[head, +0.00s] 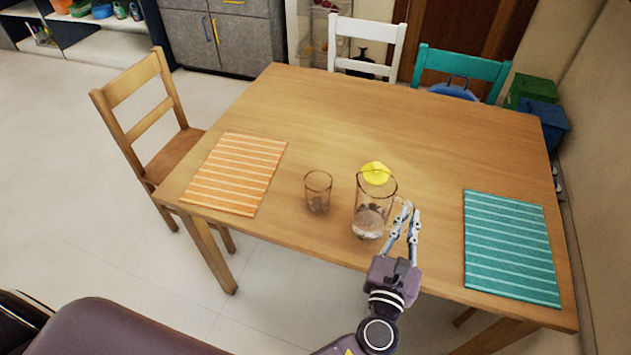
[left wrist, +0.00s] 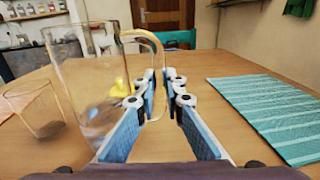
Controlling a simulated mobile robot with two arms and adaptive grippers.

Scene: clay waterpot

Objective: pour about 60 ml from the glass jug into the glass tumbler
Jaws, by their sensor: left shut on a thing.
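The glass jug (head: 369,215) is upright near the table's front edge, with clear liquid in its lower part. My left gripper (head: 405,217) is at its right side. In the left wrist view the fingers (left wrist: 155,95) are shut on the jug's handle (left wrist: 150,38), and the jug body (left wrist: 85,75) is just left of them. I cannot tell whether the jug's base touches the table. The glass tumbler (head: 318,190) stands upright on the table, left of the jug and apart from it. It also shows at the left of the left wrist view (left wrist: 35,110). My right gripper is out of view.
A yellow object (head: 376,171) is close behind the jug. An orange striped mat (head: 236,172) lies left on the wooden table (head: 330,110), and a teal striped mat (head: 510,245) lies right. Chairs stand at the left and back. The table's back half is clear.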

